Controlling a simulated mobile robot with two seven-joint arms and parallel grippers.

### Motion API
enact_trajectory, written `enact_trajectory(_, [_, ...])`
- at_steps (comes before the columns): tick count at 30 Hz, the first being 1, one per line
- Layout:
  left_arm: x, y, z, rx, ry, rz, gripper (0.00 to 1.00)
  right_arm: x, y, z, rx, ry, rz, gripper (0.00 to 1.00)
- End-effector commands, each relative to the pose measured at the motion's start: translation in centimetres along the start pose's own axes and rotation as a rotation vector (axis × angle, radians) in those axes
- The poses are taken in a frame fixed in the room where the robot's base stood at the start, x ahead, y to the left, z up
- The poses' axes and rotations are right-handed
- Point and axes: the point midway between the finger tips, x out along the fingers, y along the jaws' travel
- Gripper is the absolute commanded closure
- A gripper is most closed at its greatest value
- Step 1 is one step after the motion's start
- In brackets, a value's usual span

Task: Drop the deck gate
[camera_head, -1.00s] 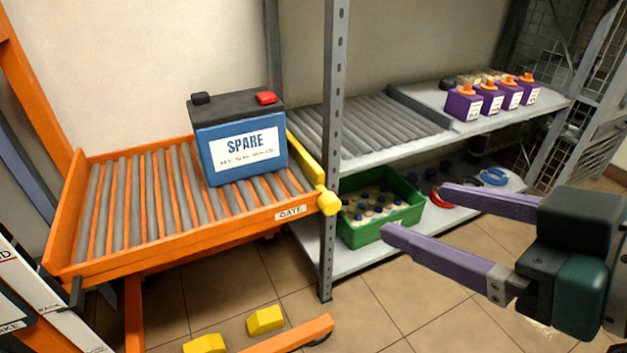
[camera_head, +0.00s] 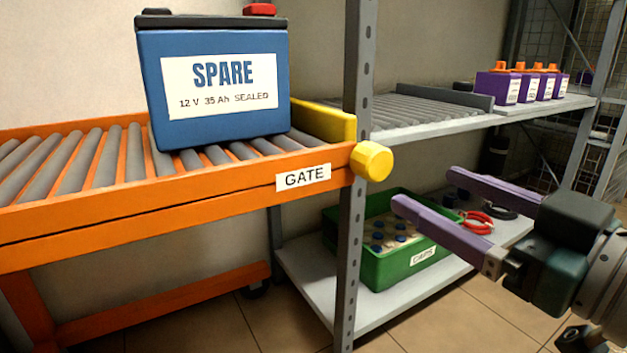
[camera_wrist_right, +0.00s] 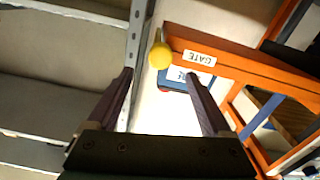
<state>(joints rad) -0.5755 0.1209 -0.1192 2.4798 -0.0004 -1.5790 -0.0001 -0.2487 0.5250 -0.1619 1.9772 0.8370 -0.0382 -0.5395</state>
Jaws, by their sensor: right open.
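The yellow gate (camera_head: 325,121) stands across the right end of the orange roller deck (camera_head: 240,196), raised above the rollers. Its round yellow knob (camera_head: 372,161) sticks out at the deck's front corner, beside the GATE label (camera_head: 303,178). The knob also shows in the right wrist view (camera_wrist_right: 160,56), just beyond the gap between the fingertips. My right gripper (camera_head: 424,189) is open and empty, to the right of the knob and apart from it. My left gripper is in neither view.
A blue SPARE battery (camera_head: 217,85) sits on the deck rollers by the gate. A grey rack post (camera_head: 352,255) stands right beside the knob.

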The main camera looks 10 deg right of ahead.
Motion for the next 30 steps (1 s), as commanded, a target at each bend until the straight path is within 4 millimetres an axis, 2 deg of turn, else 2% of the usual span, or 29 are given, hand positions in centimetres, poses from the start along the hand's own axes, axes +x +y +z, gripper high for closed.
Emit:
enact_trajectory(15, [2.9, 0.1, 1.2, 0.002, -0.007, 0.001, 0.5, 8.2, -0.1, 0.1, 0.002, 0.002, 0.0, 0.16])
enact_trajectory(21, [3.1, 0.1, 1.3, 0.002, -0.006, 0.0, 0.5, 9.4, -0.1, -0.1, 0.002, 0.0, -0.002, 0.16])
enact_trajectory(28, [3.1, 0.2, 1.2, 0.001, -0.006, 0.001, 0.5, 9.5, -0.1, -0.1, 0.001, -0.001, -0.002, 0.16])
enact_trajectory(30, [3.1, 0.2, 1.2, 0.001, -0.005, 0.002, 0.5, 9.4, -0.1, -0.1, 0.001, -0.001, -0.002, 0.21])
